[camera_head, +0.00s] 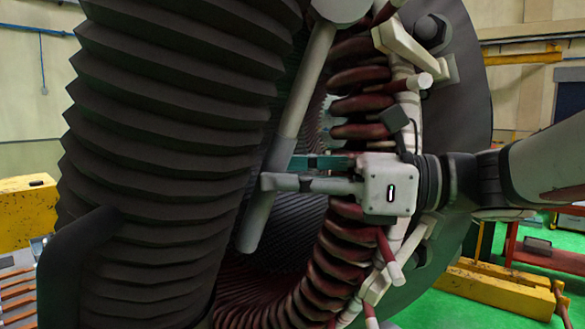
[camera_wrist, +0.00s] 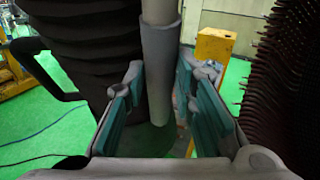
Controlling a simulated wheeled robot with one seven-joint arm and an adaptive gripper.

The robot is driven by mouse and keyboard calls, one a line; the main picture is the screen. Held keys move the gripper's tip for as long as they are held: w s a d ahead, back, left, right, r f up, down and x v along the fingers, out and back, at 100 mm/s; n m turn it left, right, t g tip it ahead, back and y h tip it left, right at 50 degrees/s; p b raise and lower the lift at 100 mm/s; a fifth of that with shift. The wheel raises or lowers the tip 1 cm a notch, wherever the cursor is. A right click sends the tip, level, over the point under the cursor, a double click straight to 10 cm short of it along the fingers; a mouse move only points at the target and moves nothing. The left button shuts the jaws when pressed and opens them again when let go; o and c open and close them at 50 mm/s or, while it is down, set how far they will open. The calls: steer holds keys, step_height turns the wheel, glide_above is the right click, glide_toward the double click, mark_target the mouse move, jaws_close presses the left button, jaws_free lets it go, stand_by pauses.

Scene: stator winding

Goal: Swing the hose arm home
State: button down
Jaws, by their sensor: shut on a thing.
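The large black ribbed hose (camera_head: 165,120) fills the left of the head view and also shows at the left of the wrist view (camera_wrist: 85,45). A grey bar (camera_head: 312,75), apparently the hose arm's handle, slants down from a round grey end at the top, with a thicker sleeve (camera_head: 255,215) on its lower part. My gripper (camera_head: 277,172) reaches in from the right and is shut on the bar at this sleeve. In the wrist view the sleeve (camera_wrist: 162,75) stands upright between the teal-padded fingers. Pad contact is partly hidden.
The stator ring with dark red coils (camera_head: 330,240) and white fittings (camera_head: 405,60) lies close behind and around my gripper. Yellow blocks (camera_head: 25,215) and a red bench (camera_head: 545,250) stand farther off on green floor.

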steer(key=c, duration=1.3)
jaws_free()
steer(key=shift+w, duration=0.1)
steer(key=shift+d, duration=0.1)
steer(key=d, duration=0.4)
steer(key=s+d, duration=0.1)
steer(key=d, duration=0.2)
steer(key=s+d, duration=0.1)
steer(key=d, duration=0.3)
steer(key=shift+s+d, duration=0.1)
steer(key=shift+d, duration=0.25)
